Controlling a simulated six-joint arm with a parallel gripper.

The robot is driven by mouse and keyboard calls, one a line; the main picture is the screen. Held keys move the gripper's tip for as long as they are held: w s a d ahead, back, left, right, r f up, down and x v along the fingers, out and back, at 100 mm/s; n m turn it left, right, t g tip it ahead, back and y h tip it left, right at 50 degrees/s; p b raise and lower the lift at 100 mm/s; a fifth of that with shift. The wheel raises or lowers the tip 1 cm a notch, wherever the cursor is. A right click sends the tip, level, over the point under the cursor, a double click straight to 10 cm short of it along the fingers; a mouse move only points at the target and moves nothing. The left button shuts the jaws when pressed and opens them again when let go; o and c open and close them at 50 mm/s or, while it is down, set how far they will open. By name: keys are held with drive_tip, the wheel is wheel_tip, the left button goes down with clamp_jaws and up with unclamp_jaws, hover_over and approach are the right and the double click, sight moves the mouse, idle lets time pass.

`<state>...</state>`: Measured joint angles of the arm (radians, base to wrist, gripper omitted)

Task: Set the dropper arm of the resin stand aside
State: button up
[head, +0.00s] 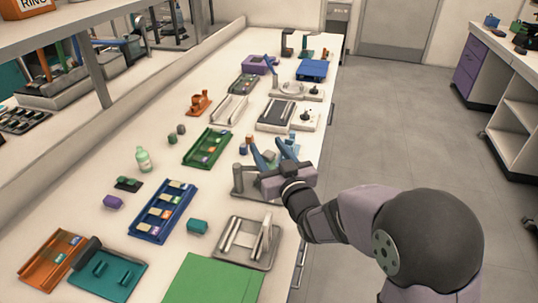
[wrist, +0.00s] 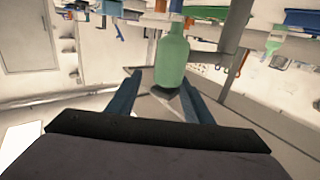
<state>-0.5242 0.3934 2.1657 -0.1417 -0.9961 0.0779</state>
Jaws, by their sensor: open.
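A grey stand with a flat base (head: 238,191) and a short post (head: 237,176) is at the right-hand front part of the bench in the head view; I take it for the resin stand. My gripper (head: 271,150) is over it, its two blue fingers spread and apparently empty. In the wrist view the fingers (wrist: 159,92) frame a green bottle shape (wrist: 173,58), with no visible contact on either side. My gripper and wrist cover part of the stand in the head view, so I cannot make out its dropper arm clearly.
A grey tray with a raised bracket (head: 230,246) stands just in front. A blue rack (head: 155,220), a green rack (head: 202,155) and a green bottle (head: 144,160) are to the left. Grey devices (head: 270,118) stand behind. A green mat (head: 205,285) lies at the front.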

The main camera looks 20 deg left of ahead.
wheel_tip(320, 180, up, 8)
drive_tip(key=shift+d+p, duration=0.1)
drive_tip(key=shift+p, duration=0.2)
